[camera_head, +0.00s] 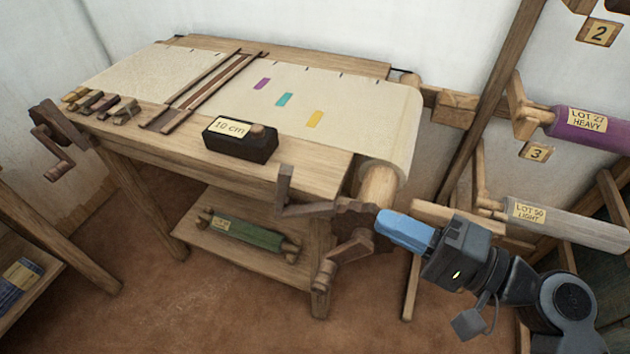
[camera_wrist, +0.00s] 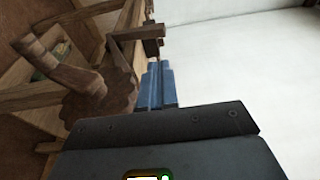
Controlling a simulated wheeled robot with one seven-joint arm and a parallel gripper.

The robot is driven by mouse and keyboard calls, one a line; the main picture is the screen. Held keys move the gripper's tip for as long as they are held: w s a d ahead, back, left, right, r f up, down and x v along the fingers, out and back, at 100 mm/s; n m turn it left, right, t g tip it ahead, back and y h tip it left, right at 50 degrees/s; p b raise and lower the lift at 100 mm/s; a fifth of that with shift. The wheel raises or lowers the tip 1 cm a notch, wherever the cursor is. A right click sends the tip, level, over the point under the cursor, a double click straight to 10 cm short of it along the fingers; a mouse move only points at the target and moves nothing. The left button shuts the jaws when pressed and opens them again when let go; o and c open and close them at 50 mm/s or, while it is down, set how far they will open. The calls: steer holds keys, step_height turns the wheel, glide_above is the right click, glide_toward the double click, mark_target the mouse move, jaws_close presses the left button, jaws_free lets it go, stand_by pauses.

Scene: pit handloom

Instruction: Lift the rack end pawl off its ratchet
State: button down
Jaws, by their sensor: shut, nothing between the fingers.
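The pawl (camera_head: 307,209) is a dark brown bar with an upright tail at its left end, at the loom's right front corner. Its right end reaches the toothed ratchet wheel (camera_head: 352,207) and appears to touch it. In the wrist view, the ratchet (camera_wrist: 103,100) shows its teeth, and a dark piece that looks like the pawl (camera_wrist: 138,33) lies just beyond it. My gripper (camera_head: 381,220) has blue fingers, shut and empty, just right of the ratchet. In the wrist view, the fingertips (camera_wrist: 160,66) point toward the dark piece, with no clear contact.
A crank (camera_head: 347,257) hangs below the ratchet, close to my gripper. The cloth roll (camera_head: 380,182) is just behind. A black box marked 10 cm (camera_head: 240,141) sits on the front beam. A rack with rolls (camera_head: 568,222) stands at right. Floor is clear in front.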

mark_target(288, 176)
steer(key=p+x, duration=0.2)
steer(key=x, duration=1.2)
steer(key=shift+r+p, duration=0.1)
steer(key=shift+p, duration=0.2)
steer(key=p, duration=0.1)
steer(key=a+r+p, duration=0.1)
steer(key=p, duration=0.1)
steer(key=shift+w+r+g+h, duration=0.1)
steer(key=shift+w+g+h, duration=0.1)
steer(key=shift+g+h, duration=0.15)
steer(key=p, duration=0.1)
steer(key=a+h+p, duration=0.1)
steer(key=p, duration=0.1)
steer(key=w+a+h+p, duration=0.1)
steer(key=shift+a+r+n+g+p, duration=0.15)
steer(key=shift+r+n+g+p, duration=0.15)
steer(key=shift+r+g+p, duration=0.1)
steer(key=s+a+b+x, duration=0.1)
steer(key=x, duration=0.7)
steer(key=shift+a+r, duration=0.2)
steer(key=shift+a, duration=0.15)
steer(key=shift+s, duration=0.1)
